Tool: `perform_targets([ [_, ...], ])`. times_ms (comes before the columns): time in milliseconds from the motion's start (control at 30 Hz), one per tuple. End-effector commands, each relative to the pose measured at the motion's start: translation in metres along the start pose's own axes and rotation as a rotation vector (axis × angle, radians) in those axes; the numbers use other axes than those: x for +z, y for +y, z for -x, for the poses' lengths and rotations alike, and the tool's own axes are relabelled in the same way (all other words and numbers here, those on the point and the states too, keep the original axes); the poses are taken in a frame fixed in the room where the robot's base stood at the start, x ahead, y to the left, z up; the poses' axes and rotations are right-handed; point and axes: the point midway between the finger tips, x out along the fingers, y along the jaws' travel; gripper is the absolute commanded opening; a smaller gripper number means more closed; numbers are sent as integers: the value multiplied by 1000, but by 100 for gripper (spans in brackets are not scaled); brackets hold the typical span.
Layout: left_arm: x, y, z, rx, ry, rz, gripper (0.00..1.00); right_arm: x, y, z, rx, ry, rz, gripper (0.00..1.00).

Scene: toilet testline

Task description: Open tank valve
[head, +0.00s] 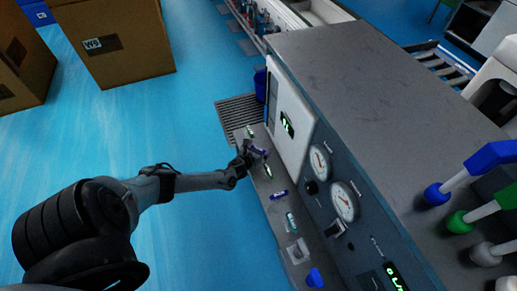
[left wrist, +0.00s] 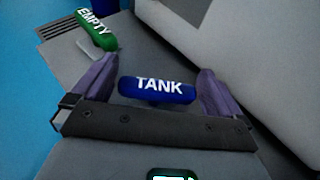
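The tank valve handle (left wrist: 157,90) is a blue rounded bar with white TANK lettering in the left wrist view. My left gripper (left wrist: 158,77) has its two purple fingers spread, one at each end of the bar. The bar lies between the fingers, nearly level in the picture; I cannot tell whether they touch it. In the head view my left gripper (head: 260,154) reaches the narrow ledge along the front of the grey test machine, and the arm largely hides the handle there. My right gripper is not in view.
The green EMPTY handle (left wrist: 96,30) is close by, up and left in the wrist view. Other handles, including a blue one (head: 279,194), line the ledge. The machine front (head: 335,175) with gauges rises beside it. Cardboard boxes (head: 115,40) stand on open blue floor.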

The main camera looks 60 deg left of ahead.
Motion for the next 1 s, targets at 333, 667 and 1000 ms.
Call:
perform_targets([
  [333,3,0,27,-1,4,-1,100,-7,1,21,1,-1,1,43],
  [667,3,0,83,-1,3,-1,100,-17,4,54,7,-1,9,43],
  [1000,1,0,108,-1,0,0,100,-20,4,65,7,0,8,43],
])
